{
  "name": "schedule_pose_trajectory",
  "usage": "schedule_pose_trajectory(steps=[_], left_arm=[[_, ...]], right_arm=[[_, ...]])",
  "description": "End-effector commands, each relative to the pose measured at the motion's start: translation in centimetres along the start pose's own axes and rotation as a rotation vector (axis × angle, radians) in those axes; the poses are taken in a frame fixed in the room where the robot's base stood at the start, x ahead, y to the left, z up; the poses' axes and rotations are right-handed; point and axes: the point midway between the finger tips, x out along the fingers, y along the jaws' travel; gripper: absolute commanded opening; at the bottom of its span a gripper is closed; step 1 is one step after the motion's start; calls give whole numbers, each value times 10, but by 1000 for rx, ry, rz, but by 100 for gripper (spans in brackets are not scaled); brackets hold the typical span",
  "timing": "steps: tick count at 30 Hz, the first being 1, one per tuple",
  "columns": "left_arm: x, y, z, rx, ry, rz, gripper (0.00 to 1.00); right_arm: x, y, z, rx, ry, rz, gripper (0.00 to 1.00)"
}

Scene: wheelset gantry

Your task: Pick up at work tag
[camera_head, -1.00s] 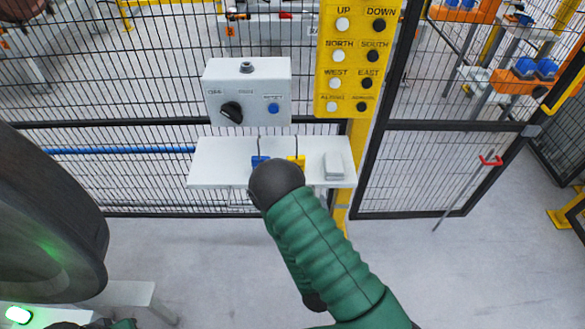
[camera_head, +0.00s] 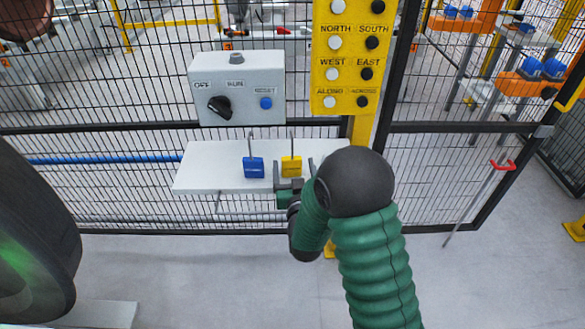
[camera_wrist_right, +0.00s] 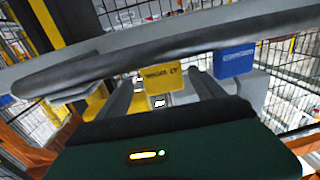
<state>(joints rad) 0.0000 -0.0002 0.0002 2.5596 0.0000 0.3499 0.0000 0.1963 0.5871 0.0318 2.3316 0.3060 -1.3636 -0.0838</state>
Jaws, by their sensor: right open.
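A yellow tag (camera_head: 291,166) and a blue tag (camera_head: 253,168) stand upright side by side at the white shelf (camera_head: 210,167), each with a thin dark stem or loop above. The lettering on the yellow tag (camera_wrist_right: 160,78) is not clearly legible in the wrist view; I cannot tell which is the at work tag. My right gripper (camera_head: 294,161) is open at the shelf's front, its fingers on either side of the yellow tag. I cannot tell whether they touch it. The blue tag (camera_wrist_right: 234,61) is outside the fingers. My left gripper is not in view.
A grey switch box (camera_head: 237,88) with a black knob and blue button is above the shelf. A yellow button panel (camera_head: 350,55) is to its right. Mesh fence (camera_head: 110,185) stands behind. A large dark wheel (camera_head: 35,240) fills the left. A red-handled rod (camera_head: 480,205) leans right.

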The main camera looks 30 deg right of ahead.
Motion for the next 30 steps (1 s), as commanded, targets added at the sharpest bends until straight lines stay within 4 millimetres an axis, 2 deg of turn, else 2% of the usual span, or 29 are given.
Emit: schedule_pose_trajectory(steps=[4, 11, 14, 27, 30], left_arm=[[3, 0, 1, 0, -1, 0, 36], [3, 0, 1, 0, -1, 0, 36], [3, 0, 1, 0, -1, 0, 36], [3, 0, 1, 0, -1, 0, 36], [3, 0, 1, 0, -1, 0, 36]], right_arm=[[23, -2, 0, 0, 0, 1, 78], [27, -1, -1, 0, 0, 0, 78], [27, -1, -1, 0, 0, 0, 68], [26, -2, 0, 1, 0, 0, 12], [26, -2, 0, 1, -1, 0, 11]])
